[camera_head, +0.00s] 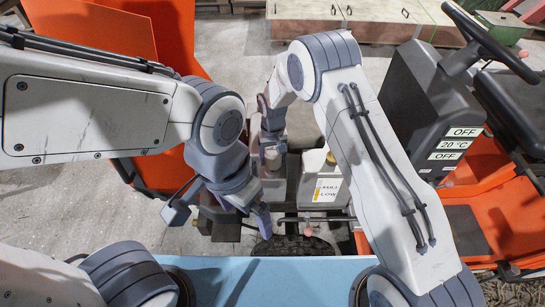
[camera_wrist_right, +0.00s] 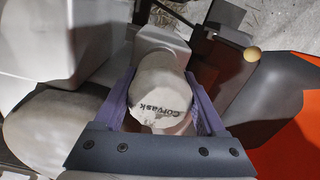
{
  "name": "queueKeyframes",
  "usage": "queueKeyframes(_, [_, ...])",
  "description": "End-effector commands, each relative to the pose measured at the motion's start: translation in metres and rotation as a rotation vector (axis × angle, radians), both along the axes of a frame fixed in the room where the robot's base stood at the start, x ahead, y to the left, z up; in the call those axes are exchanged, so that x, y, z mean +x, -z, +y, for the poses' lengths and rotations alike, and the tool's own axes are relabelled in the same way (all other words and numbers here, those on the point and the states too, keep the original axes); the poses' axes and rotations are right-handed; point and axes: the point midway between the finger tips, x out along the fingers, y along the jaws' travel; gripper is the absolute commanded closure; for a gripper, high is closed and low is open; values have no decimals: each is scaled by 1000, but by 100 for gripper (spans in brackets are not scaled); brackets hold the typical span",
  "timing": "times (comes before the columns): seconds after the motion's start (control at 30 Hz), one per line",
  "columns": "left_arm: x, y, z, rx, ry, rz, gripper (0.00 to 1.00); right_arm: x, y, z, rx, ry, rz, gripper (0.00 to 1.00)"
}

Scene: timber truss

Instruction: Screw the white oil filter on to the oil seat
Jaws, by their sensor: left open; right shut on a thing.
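The white oil filter (camera_wrist_right: 160,92) with dark lettering sits between the two purple fingers of my right gripper (camera_wrist_right: 162,100) in the right wrist view. My right gripper (camera_head: 272,137) is shut on it; in the head view a small pale part of the filter (camera_head: 272,158) shows below the fingers, in the engine area. The oil seat cannot be made out; the filter and gripper may hide it, so I cannot tell whether the two touch. My left gripper (camera_head: 218,213) is open and empty, lower and to the left of the filter.
A white tank (camera_head: 320,187) marked FULL and LOW stands just right of the filter. A dark console (camera_head: 425,105) with OFF labels and a steering wheel (camera_head: 490,40) are at the right. Orange panels (camera_head: 120,35) stand at the left. A blue surface (camera_head: 260,280) lies in front.

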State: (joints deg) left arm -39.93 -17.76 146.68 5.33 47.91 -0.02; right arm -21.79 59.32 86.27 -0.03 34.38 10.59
Motion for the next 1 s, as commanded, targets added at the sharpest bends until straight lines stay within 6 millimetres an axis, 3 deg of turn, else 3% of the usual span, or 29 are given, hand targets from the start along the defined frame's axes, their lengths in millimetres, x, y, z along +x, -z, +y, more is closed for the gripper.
queueKeyframes(1.0, [0,15,0,0,0,0,0,0,23,0,0,0,-1,100])
